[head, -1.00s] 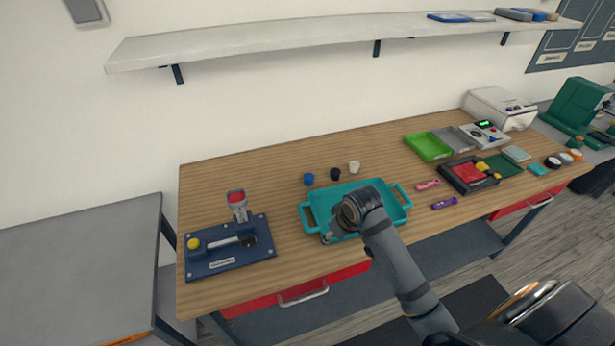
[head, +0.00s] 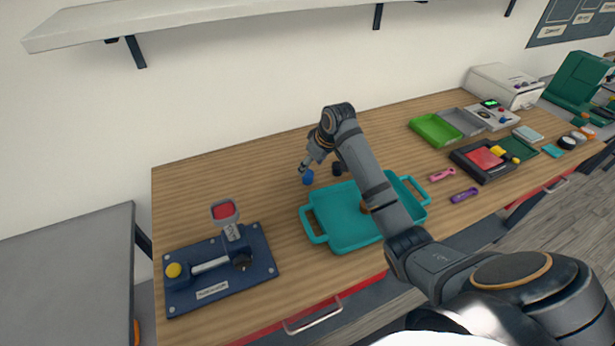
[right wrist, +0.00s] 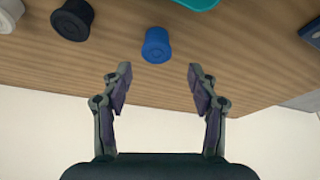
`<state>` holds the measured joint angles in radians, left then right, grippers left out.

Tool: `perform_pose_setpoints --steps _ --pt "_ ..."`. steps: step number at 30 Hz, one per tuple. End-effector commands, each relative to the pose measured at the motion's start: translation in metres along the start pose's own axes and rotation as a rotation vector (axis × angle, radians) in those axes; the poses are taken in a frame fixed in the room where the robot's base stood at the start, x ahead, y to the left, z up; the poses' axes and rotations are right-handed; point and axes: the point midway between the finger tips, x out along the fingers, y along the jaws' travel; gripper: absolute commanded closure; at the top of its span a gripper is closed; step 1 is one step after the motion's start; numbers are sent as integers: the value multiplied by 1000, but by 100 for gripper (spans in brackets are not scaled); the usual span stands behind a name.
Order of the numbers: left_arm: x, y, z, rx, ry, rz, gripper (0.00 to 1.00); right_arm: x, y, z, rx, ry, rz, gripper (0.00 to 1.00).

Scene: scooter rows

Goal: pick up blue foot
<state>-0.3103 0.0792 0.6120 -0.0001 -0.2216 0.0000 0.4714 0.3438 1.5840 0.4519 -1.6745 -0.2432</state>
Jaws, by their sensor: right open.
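The blue foot (head: 307,177) is a small blue cup-like piece standing on the wooden table, behind the left part of the teal tray. My right gripper (head: 304,167) is just above and behind it in the head view. In the right wrist view, the gripper (right wrist: 160,82) is open and empty, and the blue foot (right wrist: 156,45) lies just beyond the fingertips, roughly centred between them and not touched. My left gripper is in neither view.
A black foot (head: 337,168) stands right of the blue one; a white one (right wrist: 8,14) shows in the wrist view. The teal tray (head: 316,236) is in front, and a dark blue fixture (head: 205,290) is at left. The table between fixture and back edge is clear.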

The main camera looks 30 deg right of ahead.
Motion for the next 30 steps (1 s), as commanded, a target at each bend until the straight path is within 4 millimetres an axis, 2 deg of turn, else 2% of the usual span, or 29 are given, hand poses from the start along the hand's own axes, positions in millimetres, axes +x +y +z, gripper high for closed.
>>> perform_pose_setpoints --steps 4,8,11,16,24,30 --pt "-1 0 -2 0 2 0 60 10 0 0 -1 0 1 40" --pt "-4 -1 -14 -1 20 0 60 16 0 2 0 -3 -1 40" --pt "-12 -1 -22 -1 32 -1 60 31 2 4 2 -5 -2 40" --pt "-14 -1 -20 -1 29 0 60 57 3 5 0 -2 -1 40" --pt "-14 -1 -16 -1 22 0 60 62 4 5 -2 0 2 40" --pt "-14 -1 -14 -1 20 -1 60 62 3 5 -1 -1 2 67"
